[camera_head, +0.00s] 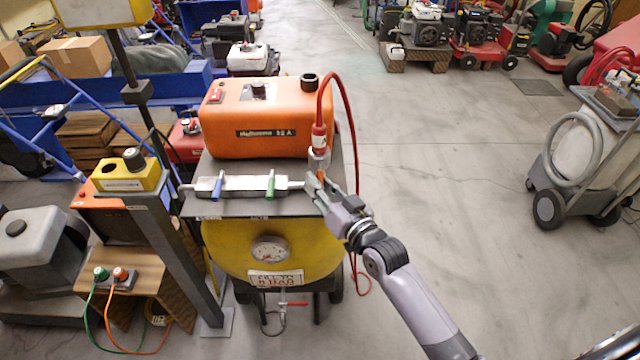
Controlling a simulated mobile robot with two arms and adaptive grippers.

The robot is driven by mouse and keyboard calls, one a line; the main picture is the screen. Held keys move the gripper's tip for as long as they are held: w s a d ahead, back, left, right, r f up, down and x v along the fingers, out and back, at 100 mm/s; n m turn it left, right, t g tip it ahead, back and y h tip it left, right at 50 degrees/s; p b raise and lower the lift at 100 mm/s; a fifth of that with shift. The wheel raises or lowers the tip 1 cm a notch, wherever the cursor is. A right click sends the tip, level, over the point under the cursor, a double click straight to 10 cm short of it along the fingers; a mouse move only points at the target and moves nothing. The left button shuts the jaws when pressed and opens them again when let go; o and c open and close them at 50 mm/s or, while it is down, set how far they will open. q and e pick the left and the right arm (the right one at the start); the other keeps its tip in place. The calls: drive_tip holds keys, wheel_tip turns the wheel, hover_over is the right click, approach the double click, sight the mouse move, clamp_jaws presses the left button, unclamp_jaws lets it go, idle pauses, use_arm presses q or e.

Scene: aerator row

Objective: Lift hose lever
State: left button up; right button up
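A red hose (351,105) arches up from a red and silver coupling (319,140) at the right end of a silver manifold (243,184). A blue lever (217,188) and a green lever (270,188) stick out from the manifold's front. A small orange part shows just below the coupling, close to my fingers; I cannot tell if it is a lever. My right gripper (318,186) reaches in from the lower right, with its fingertips at the manifold's right end, just under the coupling. Whether the fingers touch or hold anything is unclear. My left gripper is out of view.
An orange tank unit (258,130) stands behind the manifold, and a yellow tank with a gauge (270,250) is below it. A yellow box (126,175) on a post is at left. A wheeled machine (580,150) stands at right. The floor between is clear.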

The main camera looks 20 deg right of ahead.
clamp_jaws()
idle(0.4)
